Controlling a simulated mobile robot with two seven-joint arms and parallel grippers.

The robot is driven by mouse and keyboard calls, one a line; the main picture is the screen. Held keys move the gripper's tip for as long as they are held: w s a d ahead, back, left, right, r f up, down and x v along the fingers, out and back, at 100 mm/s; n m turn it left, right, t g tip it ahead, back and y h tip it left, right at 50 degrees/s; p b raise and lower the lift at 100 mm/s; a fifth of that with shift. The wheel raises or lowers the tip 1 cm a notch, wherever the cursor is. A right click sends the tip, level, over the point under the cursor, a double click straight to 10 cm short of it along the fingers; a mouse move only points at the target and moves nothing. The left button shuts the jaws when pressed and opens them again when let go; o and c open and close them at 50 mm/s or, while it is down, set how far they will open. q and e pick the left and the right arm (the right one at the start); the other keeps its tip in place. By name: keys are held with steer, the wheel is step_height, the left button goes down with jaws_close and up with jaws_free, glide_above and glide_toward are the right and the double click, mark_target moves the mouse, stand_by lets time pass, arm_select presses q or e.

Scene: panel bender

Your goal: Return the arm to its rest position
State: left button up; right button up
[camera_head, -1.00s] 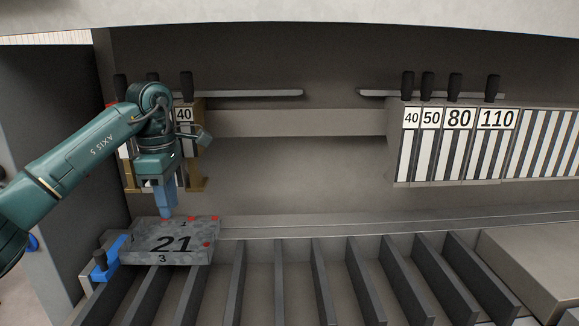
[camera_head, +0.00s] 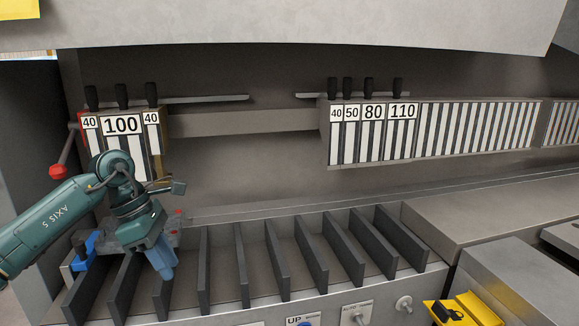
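The grey block (camera_head: 174,238) with red dots lies behind the gripper, mostly hidden by the wrist. My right gripper is not in view.
Dark upright slats (camera_head: 277,250) stand in a row along the front. Tool segments marked 40, 100, 40 (camera_head: 121,125) hang behind my wrist; more (camera_head: 373,112) hang at right. A red-knobbed lever (camera_head: 58,171) is near my forearm. A yellow part (camera_head: 458,310) lies at lower right.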

arm_select(q)
steer(key=s+d+f+n+t+h+p, duration=0.1)
steer(key=s+d+n+h, duration=0.45)
steer(key=d+h, duration=0.4)
steer(key=s+d+f+n+t+h+p, duration=0.15)
steer(key=s+d+n+h, duration=0.35)
steer(key=d, duration=0.8)
steer(key=s+a+f+n+t+y, duration=0.1)
steer(key=a+f+n+t+y, duration=0.5)
steer(key=n, duration=0.9)
steer(key=a+f+n+t+y, duration=0.3)
steer(key=f+n+t+y, duration=0.35)
steer(key=n, duration=0.75)
steer(key=s+a+f+n+g+y+p, duration=0.1)
steer(key=s+a+f+n+g, duration=0.3)
steer(key=s+f+n, duration=0.5)
steer(key=s+f+y, duration=0.1)
steer(key=s, duration=0.2)
steer(key=shift+s+a+y, duration=0.3)
steer(key=shift+s+a, duration=0.05)
steer(key=shift+a, duration=0.05)
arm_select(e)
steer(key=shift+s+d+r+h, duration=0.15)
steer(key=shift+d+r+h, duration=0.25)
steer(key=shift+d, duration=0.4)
arm_select(q)
steer(key=shift+n, duration=0.25)
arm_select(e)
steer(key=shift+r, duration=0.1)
